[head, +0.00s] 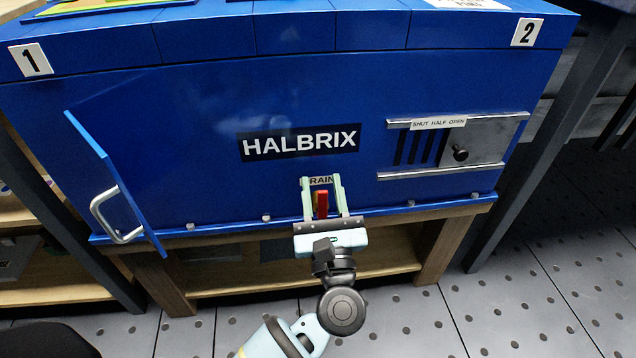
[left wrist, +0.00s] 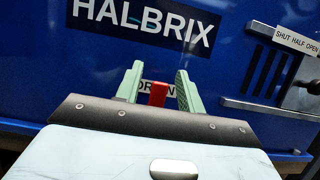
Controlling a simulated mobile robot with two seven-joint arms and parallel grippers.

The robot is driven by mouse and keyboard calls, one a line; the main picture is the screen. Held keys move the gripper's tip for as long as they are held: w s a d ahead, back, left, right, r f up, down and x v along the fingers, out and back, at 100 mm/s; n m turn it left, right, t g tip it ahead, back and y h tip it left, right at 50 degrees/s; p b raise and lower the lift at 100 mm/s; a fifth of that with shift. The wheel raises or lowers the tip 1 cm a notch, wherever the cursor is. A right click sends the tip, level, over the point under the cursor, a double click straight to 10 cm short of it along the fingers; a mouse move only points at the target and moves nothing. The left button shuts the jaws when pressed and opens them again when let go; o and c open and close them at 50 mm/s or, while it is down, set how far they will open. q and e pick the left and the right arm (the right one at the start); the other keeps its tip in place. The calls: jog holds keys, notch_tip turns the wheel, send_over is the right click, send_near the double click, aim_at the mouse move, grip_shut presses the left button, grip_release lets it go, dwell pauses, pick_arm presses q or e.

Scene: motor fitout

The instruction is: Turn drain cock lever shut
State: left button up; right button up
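The drain cock lever (head: 322,204) is red and sits low on the front of the blue HALBRIX housing, just below a small white label that reads as DRAIN, partly covered. My left gripper (head: 321,188) is open, with one pale green finger on each side of the lever. In the left wrist view the red lever (left wrist: 158,93) stands between the two fingers (left wrist: 157,80), with visible gaps at both sides. The lever's lower part and its pivot are hidden behind the gripper body. My right gripper is not in view.
A small blue door (head: 118,185) with a silver handle stands open at the left. A sliding shutter plate (head: 485,143) with a black knob is at the right, under a SHUT HALF OPEN label. The housing rests on a wooden bench (head: 440,245). Bare tiled floor lies in front.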

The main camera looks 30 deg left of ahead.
pick_arm(q)
jog(key=shift+c, duration=0.5)
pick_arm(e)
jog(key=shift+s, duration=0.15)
pick_arm(q)
grip_shut()
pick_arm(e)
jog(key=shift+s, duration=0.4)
